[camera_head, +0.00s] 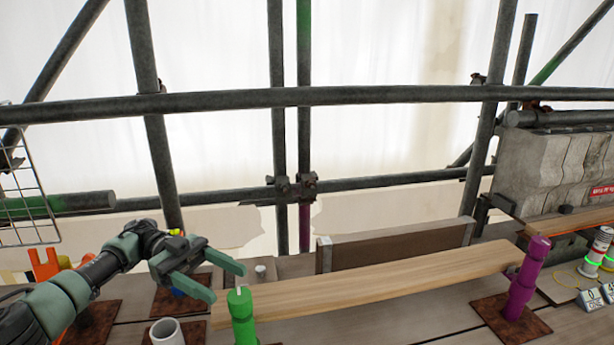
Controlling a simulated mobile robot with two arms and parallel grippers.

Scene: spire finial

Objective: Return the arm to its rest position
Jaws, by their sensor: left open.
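My left gripper (214,284) comes in from the left, with green fingers spread apart and nothing visible between them. It hangs over the left part of the workbench, just left of a green post (242,318) at the bottom of the view. I cannot tell whether the fingertips touch the post. My left arm (80,290) reaches up and right from the lower left corner. My right gripper is not in view.
A pale plank (380,283) lies between the green post and a purple post (525,278). A white cylinder (166,332) stands below the gripper. A stone block (545,170) sits at right. Scaffold tubes (360,95) cross behind the bench.

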